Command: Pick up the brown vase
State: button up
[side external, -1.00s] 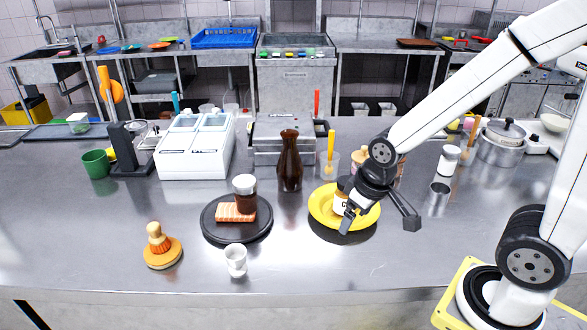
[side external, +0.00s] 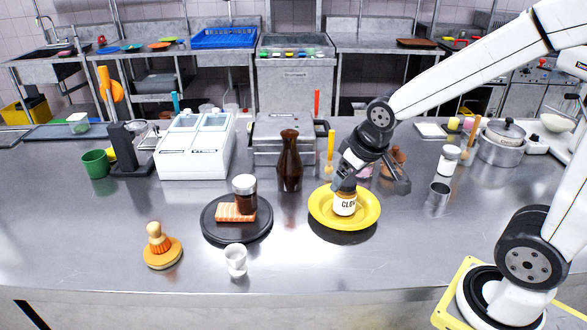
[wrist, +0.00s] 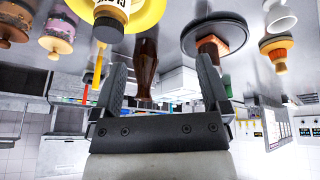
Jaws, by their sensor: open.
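The brown vase (side external: 289,165) stands upright on the steel counter, left of the yellow plate, in the side view. My gripper (side external: 371,180) is above the back of the yellow plate, to the right of the vase and apart from it. In the wrist view my gripper (wrist: 163,66) has its two fingers spread wide with nothing held. The brown vase (wrist: 146,65) shows there beyond the fingers, in the gap between them and nearer the left finger; the picture is upside down.
A yellow plate (side external: 317,219) with a labelled jar (side external: 344,205) lies under my gripper. A black plate (side external: 228,234) with salmon and a dark jar is front left of the vase. A metal appliance (side external: 271,140) stands behind the vase. Open counter lies in front.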

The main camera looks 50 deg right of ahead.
aim_at(290, 161)
jog(key=w+d+r+n+t+y, duration=0.1)
jog(key=w+d+n+t+y, duration=0.1)
jog(key=w+d+t, duration=0.45)
jog(key=w+d+r+n+t+y, duration=0.1)
jog(key=w+d+n+t+y, duration=0.2)
jog(key=w+d, duration=0.65)
notch_tip(290, 161, down, 8)
jog(key=s+n+y, duration=0.1)
jog(key=n+y, duration=0.1)
jog(key=y, duration=0.4)
jog(key=shift+a+r+n+y, duration=0.25)
jog(key=shift+a+n+y, duration=0.05)
jog(key=x, duration=0.7)
